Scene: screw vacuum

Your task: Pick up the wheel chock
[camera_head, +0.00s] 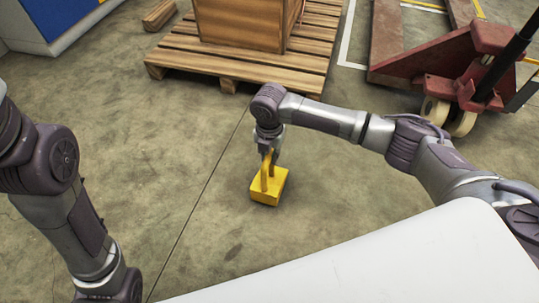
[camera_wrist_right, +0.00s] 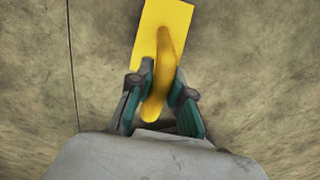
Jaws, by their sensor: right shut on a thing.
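The yellow wheel chock (camera_head: 270,190) is a block with an upright looped handle, near the middle of the head view. My right gripper (camera_head: 267,153) is above it, shut on the handle. In the right wrist view the fingers of my right gripper (camera_wrist_right: 161,97) press on both sides of the yellow handle, and the block of the wheel chock (camera_wrist_right: 177,17) lies beyond them. I cannot tell whether the chock touches the floor. My left arm comes in at the left of the head view, but its gripper is out of the picture.
A wooden pallet (camera_head: 185,70) with a wooden crate (camera_head: 240,22) stands at the back. A red pallet jack (camera_head: 435,83) is at the back right. A short wooden piece (camera_head: 159,15) lies at the back left. The concrete floor (camera_head: 150,165) around the chock is clear.

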